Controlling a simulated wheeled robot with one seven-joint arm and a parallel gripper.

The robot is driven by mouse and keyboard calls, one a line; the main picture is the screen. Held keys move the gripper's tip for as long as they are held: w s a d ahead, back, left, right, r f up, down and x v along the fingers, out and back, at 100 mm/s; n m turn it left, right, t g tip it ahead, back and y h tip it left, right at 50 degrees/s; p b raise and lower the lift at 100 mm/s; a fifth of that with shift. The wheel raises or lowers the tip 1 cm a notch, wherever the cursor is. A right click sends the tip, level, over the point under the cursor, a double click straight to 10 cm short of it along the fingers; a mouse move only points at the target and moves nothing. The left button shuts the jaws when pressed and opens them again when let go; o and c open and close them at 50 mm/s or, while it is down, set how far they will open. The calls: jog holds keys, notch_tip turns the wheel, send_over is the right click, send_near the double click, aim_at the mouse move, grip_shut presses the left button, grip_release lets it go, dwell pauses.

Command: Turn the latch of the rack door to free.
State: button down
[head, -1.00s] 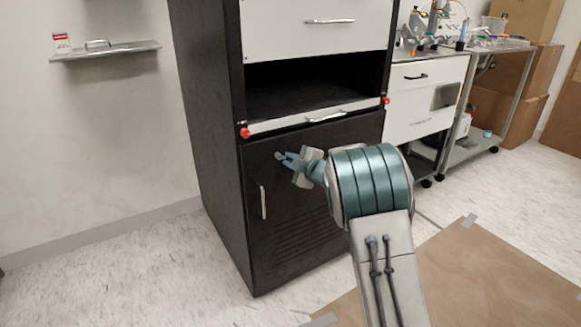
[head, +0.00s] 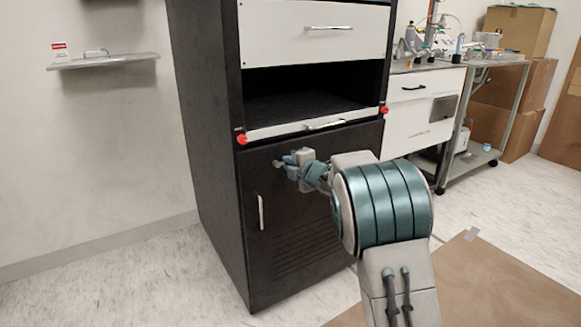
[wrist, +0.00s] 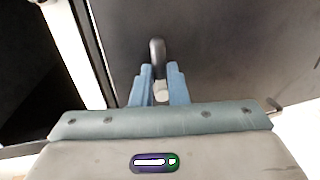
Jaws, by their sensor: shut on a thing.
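The black rack door (head: 300,235) is closed, with a pale vertical handle (head: 261,212) near its left edge. The latch (head: 277,163) is a small grey lever near the top left of the door. In the wrist view the latch (wrist: 157,55) is a dark rounded bar, its near end between my blue fingers. My gripper (head: 285,161) is at the latch, and its fingers (wrist: 159,78) are shut on it. The fingers and the hand hide part of the latch, so its exact angle is hard to tell.
Above the door is an open shelf bay with a pale lower drawer front (head: 310,127) and red knobs (head: 242,139) at its ends. A white cabinet (head: 420,105) and a cart stand to the right. A brown mat (head: 480,290) lies on the floor; the floor at left is clear.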

jog(key=shift+w+d+r, duration=0.1)
jog(key=shift+d, duration=0.1)
jog(key=c, duration=1.4)
grip_release()
jog(key=shift+c, duration=0.2)
jog(key=shift+a, duration=0.1)
jog(key=p+v, duration=0.3)
jog(key=v, duration=1.1)
